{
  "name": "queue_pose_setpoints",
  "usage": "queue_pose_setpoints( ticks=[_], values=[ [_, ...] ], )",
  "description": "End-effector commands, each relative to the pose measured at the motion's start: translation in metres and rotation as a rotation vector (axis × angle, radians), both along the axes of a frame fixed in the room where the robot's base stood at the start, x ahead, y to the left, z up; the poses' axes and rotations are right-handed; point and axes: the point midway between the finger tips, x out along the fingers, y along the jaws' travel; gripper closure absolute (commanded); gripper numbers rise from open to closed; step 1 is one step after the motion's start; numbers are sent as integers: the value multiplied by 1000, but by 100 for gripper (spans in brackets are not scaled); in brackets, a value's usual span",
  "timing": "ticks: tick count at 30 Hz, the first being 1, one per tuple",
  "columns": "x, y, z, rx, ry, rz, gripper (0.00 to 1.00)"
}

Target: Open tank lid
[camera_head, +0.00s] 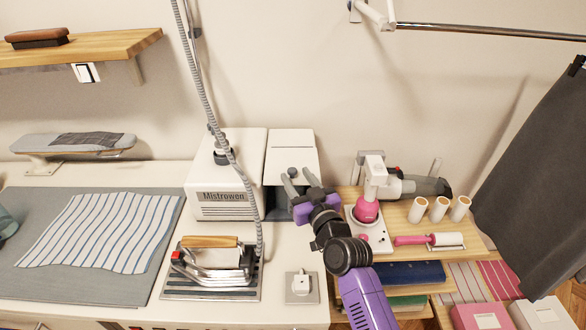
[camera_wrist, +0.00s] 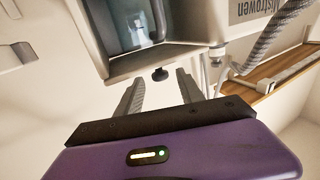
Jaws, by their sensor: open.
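The white tank housing (camera_head: 292,150) stands right of the Mistrowen steam station in the head view, with a dark recess in its front. Its pale top panel looks flat; the lid's exact outline is hard to make out. In the wrist view, a grey-framed opening (camera_wrist: 150,62) shows a clear, bluish interior, and a small dark knob (camera_wrist: 160,74) sits at the frame's edge. My gripper (camera_head: 298,178) is at the front of the housing, open and empty. Its fingertips (camera_wrist: 160,80) lie on either side of the knob in the wrist view; contact cannot be told.
The Mistrowen station (camera_head: 225,198) with its grey hose stands close left. An iron (camera_head: 212,262) rests on a stand in front.

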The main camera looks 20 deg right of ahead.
Motion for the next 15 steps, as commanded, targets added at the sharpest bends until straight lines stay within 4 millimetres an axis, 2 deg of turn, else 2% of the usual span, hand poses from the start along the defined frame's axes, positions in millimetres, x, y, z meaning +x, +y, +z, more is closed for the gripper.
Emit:
queue_pose_setpoints(
  ticks=[6, 15],
  values=[
    [27, 1, 1, 1, -1, -1, 55],
    [36, 2, 0, 0, -1, -1, 55]
  ],
)
